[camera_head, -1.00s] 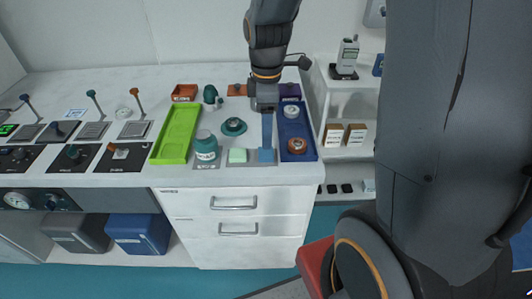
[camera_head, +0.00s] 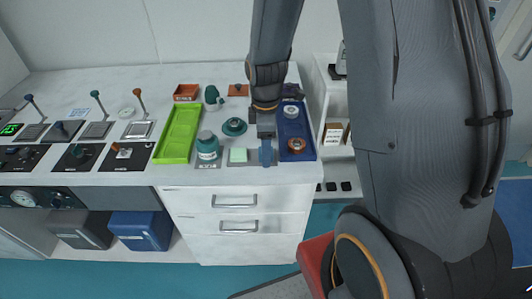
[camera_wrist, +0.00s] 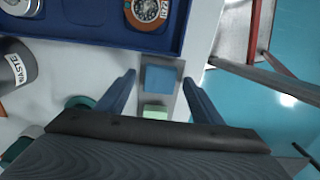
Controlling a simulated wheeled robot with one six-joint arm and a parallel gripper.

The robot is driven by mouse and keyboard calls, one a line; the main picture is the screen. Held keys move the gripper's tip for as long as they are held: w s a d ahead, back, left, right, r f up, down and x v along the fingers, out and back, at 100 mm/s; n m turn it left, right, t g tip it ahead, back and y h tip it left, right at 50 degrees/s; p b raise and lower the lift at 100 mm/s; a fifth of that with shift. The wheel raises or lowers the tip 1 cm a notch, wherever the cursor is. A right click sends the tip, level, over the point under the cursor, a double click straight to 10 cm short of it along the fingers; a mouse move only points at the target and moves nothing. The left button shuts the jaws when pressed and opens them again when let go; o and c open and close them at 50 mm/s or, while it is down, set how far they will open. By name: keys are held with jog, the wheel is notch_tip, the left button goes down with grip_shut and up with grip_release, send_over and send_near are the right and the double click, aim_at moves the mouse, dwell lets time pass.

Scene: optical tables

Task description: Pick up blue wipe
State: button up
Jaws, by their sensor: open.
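The blue wipe (camera_wrist: 161,79) is a small flat blue square on a grey plate. In the wrist view it lies between the two spread fingers of my gripper (camera_wrist: 159,79), with a gap on each side. My gripper is open and empty. In the head view my gripper (camera_head: 266,150) points down over the blue wipe, and its blue finger largely hides the wipe. A pale green wipe (camera_wrist: 156,111) lies beside the blue one on the same plate; it also shows in the head view (camera_head: 238,155).
A dark blue tray (camera_head: 296,129) with round parts stands close on the right. A teal-lidded waste jar (camera_head: 207,147) and a bright green tray (camera_head: 178,134) are to the left. The bench's front edge lies just in front of the plate.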

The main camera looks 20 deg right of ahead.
jog(key=c, duration=1.2)
jog(key=shift+r, duration=0.1)
notch_tip(320, 180, up, 10)
jog(key=b, duration=0.2)
jog(key=shift+o, duration=1.3)
jog(key=shift+c, duration=0.5)
